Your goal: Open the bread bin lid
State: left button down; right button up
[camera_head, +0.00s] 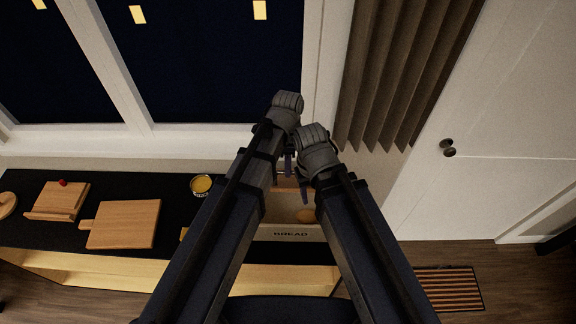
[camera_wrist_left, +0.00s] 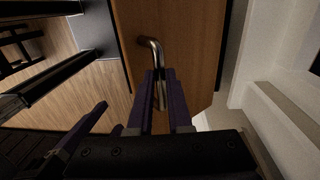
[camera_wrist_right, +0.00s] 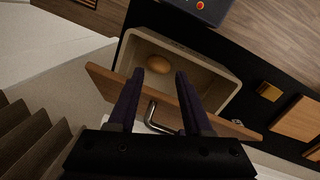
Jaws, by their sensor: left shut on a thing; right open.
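The bread bin (camera_head: 292,233) stands on the dark counter with its front marked BREAD. Its wooden lid (camera_wrist_right: 95,73) is swung up, and the open bin (camera_wrist_right: 225,88) shows in the right wrist view. A brown bread roll (camera_wrist_right: 159,65) lies inside. My left gripper (camera_wrist_left: 163,78) is shut on the bent metal handle (camera_wrist_left: 153,46) of the lid (camera_wrist_left: 190,45). My right gripper (camera_wrist_right: 153,76) is open and empty, its fingers spread over the lid's edge near the handle (camera_wrist_right: 152,113). In the head view my arms hide much of the lid.
Left of the bin on the counter are a yellow-filled bowl (camera_head: 201,185), a cutting board (camera_head: 124,224) and a wooden stand (camera_head: 58,201) with a red thing on it. A window is behind the counter. A brown curtain (camera_head: 400,70) and white door (camera_head: 490,120) are to the right.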

pick_arm(q)
jog(key=shift+w, duration=0.15)
jog(key=w+r+p, duration=0.3)
jog(key=w, duration=0.7)
jog(key=shift+w, duration=0.3)
dwell(0.3)
jog(key=c, duration=1.3)
grip_release()
jog(key=o, duration=0.5)
jog(key=shift+c, duration=0.2)
jog(key=shift+r, duration=0.15)
